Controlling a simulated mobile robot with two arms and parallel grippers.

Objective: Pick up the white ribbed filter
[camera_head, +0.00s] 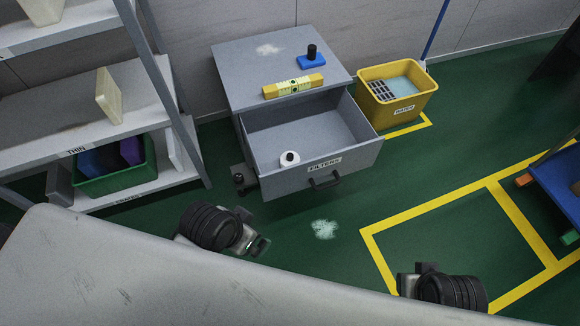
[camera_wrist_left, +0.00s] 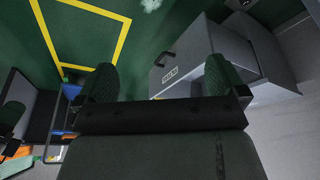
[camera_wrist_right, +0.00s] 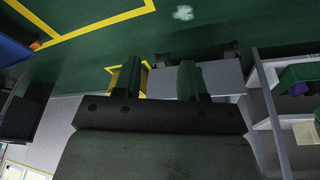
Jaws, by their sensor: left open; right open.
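A small white round filter (camera_head: 290,158) with a dark centre lies inside the open drawer (camera_head: 348,167) labelled FILTERS, near its front left corner. It is too small to make out ribs. My left gripper (camera_head: 260,246) is open and empty, in front of the drawer and below it in the picture, apart from the filter. In the left wrist view its two fingers (camera_wrist_left: 157,80) are spread, with the drawer front (camera_wrist_left: 172,72) beyond them. My right gripper (camera_head: 406,283) is farther right, over the floor. In the right wrist view its fingers (camera_wrist_right: 160,80) are apart and empty.
A yellow level (camera_head: 293,85) and a blue block with a black knob (camera_head: 311,58) rest on the grey cabinet (camera_head: 240,64). A yellow water bin (camera_head: 398,92) stands right of it. Shelving (camera_head: 150,105) with a green crate (camera_head: 118,178) is left. A grey surface (camera_head: 150,275) fills the foreground.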

